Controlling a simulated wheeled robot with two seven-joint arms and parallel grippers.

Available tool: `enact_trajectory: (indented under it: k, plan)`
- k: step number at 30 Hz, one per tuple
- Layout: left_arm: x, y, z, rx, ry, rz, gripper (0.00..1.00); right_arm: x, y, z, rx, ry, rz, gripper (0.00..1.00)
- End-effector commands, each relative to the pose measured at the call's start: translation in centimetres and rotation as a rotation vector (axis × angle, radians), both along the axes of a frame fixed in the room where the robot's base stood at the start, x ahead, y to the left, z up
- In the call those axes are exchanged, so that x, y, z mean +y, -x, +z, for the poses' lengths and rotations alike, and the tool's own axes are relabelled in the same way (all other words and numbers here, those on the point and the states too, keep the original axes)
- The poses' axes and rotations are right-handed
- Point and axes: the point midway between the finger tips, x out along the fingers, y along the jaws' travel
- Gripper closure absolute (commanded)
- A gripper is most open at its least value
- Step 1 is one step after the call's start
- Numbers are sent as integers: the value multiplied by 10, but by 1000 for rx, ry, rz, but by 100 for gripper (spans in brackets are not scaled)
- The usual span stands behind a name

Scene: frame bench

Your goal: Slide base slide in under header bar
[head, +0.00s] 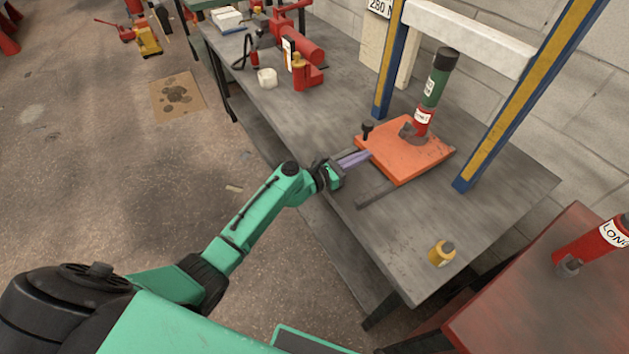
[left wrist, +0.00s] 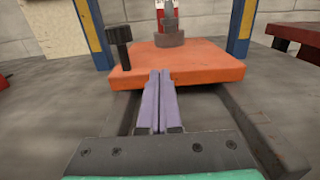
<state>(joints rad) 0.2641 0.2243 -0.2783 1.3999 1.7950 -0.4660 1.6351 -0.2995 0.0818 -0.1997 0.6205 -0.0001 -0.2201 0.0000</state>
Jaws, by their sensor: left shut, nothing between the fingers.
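The base slide (head: 398,160) is a flat orange plate on the bench, with a black knob (head: 367,129) near its left corner. A green and red bottle jack (head: 434,85) stands upright on it. The white header bar (head: 470,38) spans two blue and yellow posts, above and behind the plate. In the left wrist view the plate (left wrist: 190,66) lies between the posts, and the jack's top is cut off. My left gripper (head: 366,155) is shut and empty. Its purple fingertips (left wrist: 160,73) are at the plate's near edge; contact is unclear. My right gripper is not in view.
Dark rails lie on the bench; the right one (left wrist: 268,145) runs beside my fingers. A yellow weight-like object (head: 441,253) stands near the bench's front right. Red tools (head: 303,62) stand at the far left. A red table (head: 530,300) with another jack stands at right.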

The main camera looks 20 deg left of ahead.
Motion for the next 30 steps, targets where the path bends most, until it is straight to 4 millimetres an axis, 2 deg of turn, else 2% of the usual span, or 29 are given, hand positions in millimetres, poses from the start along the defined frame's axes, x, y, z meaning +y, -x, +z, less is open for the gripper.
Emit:
enact_trajectory:
  k: [3, 10, 30]
  plan:
    - [-9, -10, -1, 0, 3, 1, 100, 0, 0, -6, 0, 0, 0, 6]
    - [-17, -21, 0, 0, 1, 1, 100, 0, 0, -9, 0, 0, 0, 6]
    - [-21, -23, 6, -7, 7, 1, 100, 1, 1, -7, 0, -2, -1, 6]
